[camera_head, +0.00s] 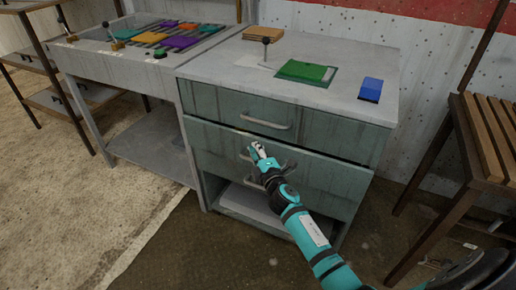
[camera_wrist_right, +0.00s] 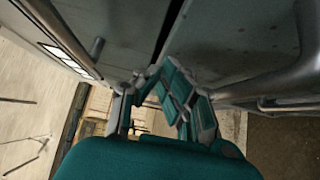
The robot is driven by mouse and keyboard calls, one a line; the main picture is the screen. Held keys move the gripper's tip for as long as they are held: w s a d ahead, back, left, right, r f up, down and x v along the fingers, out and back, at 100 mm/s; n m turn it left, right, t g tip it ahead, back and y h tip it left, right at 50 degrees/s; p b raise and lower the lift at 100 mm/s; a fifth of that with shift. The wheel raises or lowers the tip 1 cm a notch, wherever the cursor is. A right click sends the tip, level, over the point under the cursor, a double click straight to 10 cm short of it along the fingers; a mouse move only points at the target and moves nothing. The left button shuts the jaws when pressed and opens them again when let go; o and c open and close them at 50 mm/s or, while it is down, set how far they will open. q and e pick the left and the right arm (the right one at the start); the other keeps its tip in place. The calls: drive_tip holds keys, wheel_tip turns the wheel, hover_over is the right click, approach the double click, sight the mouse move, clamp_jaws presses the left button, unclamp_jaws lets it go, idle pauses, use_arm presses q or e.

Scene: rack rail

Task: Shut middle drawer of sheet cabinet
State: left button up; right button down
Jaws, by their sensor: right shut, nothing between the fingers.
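The grey-green sheet cabinet (camera_head: 340,135) stands in the middle of the head view. Its middle drawer (camera_head: 215,141) sits below the top drawer, with a narrow dark gap along its upper edge, and seems to stick out a little. The drawer's handle is partly hidden by my gripper. My right gripper (camera_head: 257,149) is shut and empty in front of the middle drawer's face, near its handle; I cannot tell whether it touches. The wrist view shows its fingers (camera_wrist_right: 165,95) close to grey metal panels and a bar handle (camera_wrist_right: 270,85). My left gripper is not in view.
The top drawer (camera_head: 220,103) looks shut. An open space with a pale base (camera_head: 245,203) lies under the middle drawer. A green pad (camera_head: 306,71) and a blue block (camera_head: 371,88) lie on top. A slatted wooden rack (camera_head: 490,135) stands at right, a workbench (camera_head: 120,70) at left.

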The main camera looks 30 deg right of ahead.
sight(262, 142)
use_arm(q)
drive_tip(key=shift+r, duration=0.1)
use_arm(e)
drive_tip(key=shift+w+d, duration=0.25)
drive_tip(key=shift+d, duration=0.05)
drive_tip(key=shift+w+d, duration=0.3)
drive_tip(key=shift+d, duration=0.1)
drive_tip(key=shift+w+d, duration=0.3)
drive_tip(key=shift+d, duration=0.1)
drive_tip(key=shift+w+d, duration=0.2)
drive_tip(key=shift+d, duration=0.05)
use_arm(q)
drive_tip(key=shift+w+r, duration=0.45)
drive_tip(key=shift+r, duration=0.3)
use_arm(e)
drive_tip(key=shift+r, duration=0.1)
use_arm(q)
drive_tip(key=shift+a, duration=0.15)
